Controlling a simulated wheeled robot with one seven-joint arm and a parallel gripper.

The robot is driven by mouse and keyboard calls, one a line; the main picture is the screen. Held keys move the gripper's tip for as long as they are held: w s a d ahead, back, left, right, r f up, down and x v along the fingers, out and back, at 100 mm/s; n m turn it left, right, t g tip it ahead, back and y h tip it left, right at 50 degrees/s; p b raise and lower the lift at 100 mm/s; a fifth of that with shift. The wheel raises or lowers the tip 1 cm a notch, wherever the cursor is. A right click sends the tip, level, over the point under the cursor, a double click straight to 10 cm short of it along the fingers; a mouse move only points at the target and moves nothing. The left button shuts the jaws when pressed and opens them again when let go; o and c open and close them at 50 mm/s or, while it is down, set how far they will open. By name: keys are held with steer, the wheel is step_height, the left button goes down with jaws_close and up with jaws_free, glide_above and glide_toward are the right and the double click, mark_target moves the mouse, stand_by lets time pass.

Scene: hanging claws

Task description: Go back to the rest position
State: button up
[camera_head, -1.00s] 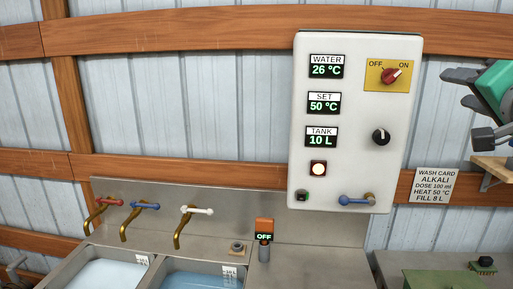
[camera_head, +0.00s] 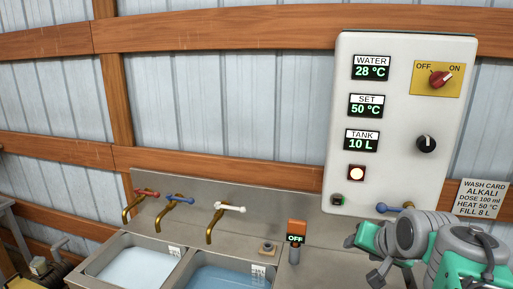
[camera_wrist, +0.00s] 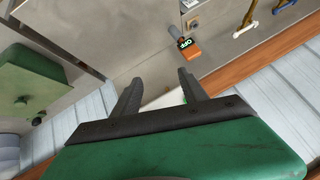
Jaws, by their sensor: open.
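My gripper (camera_wrist: 160,88) is open in the wrist view, its two dark fingers apart with nothing between them. In the head view my gripper (camera_head: 362,259) shows at the lower right, in front of the lower edge of the white control panel (camera_head: 400,110). It is to the right of the orange box reading OFF (camera_head: 296,232), which also shows upside down in the wrist view (camera_wrist: 190,48). The panel reads water 28 °C, set 50 °C and tank 10 L. Its red knob (camera_head: 440,79) points toward ON. A round lamp (camera_head: 357,173) is lit.
Two basins with water stand at the lower left, the left one (camera_head: 130,265) paler than the right one (camera_head: 222,278). Red, blue and white taps (camera_head: 225,209) are above them. A wash card (camera_head: 483,199) hangs at the right. A green box (camera_wrist: 30,85) is left in the wrist view.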

steer(key=s+a+f+n+g, duration=0.3)
steer(key=s+a+f, duration=0.2)
steer(key=s+f, duration=0.35)
steer(key=s+a+f+n+g, duration=0.35)
steer(key=s+a+f, duration=0.3)
steer(key=f, duration=0.35)
steer(key=w+r+t+b, duration=0.1)
steer(key=r+b, duration=0.1)
steer(key=w+d+r+m+t+b, duration=0.1)
steer(key=w+b, duration=0.1)
steer(key=shift+w+r+t, duration=0.2)
steer(key=shift+r+t, duration=0.05)
steer(key=shift+r, duration=0.1)
